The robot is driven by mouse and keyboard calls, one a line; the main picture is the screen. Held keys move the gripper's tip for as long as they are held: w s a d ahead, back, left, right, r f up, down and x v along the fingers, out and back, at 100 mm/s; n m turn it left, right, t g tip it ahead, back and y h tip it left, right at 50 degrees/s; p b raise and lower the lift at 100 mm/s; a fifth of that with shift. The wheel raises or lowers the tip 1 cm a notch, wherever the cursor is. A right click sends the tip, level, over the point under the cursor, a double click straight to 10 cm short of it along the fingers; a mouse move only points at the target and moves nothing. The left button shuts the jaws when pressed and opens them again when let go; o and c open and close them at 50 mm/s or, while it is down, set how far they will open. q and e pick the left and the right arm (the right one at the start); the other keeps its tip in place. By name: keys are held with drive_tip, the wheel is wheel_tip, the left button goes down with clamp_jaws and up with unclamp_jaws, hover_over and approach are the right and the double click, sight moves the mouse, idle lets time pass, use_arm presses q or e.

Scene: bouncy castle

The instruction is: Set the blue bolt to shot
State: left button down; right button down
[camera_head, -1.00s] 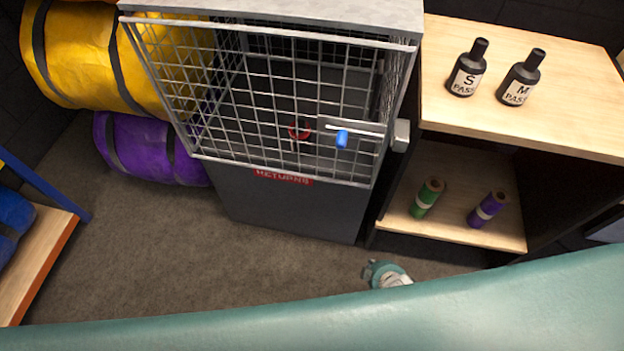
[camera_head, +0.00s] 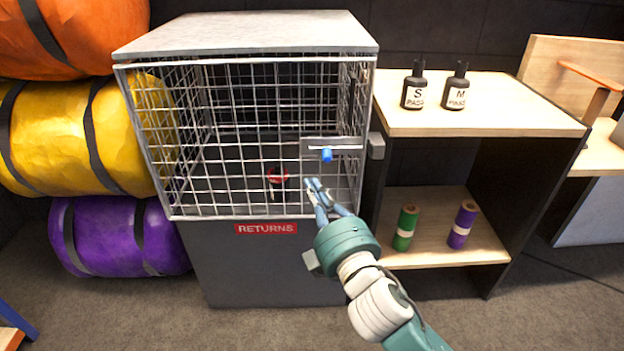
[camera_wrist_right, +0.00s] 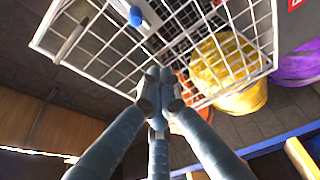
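A grey cage (camera_head: 180,216) with a wire mesh door bears a red RETURNS label (camera_head: 266,228). The blue bolt knob (camera_head: 327,155) sits on a grey plate at the door's right side; its thin bar runs right toward a grey keeper block (camera_head: 376,146). I cannot tell whether the bar enters the block. My right gripper (camera_head: 314,184) is in front of the mesh, just below the knob and apart from it. Its fingers look closed together and empty. The right wrist view shows the fingertips (camera_wrist_right: 160,76) converged, with the blue knob (camera_wrist_right: 135,16) beyond them. My left gripper is not in view.
A red item (camera_head: 277,175) lies inside the cage. Right of it, a shelf (camera_head: 520,110) holds two black bottles (camera_head: 414,88) (camera_head: 456,88) above and green (camera_head: 405,228) and purple (camera_head: 462,225) rolls below. Orange, yellow and purple bundles (camera_head: 115,235) stack at left.

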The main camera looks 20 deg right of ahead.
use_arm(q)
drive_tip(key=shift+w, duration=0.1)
use_arm(e)
drive_tip(key=shift+w+d, duration=0.1)
drive_tip(key=shift+w, duration=0.05)
drive_tip(key=shift+w, duration=0.1)
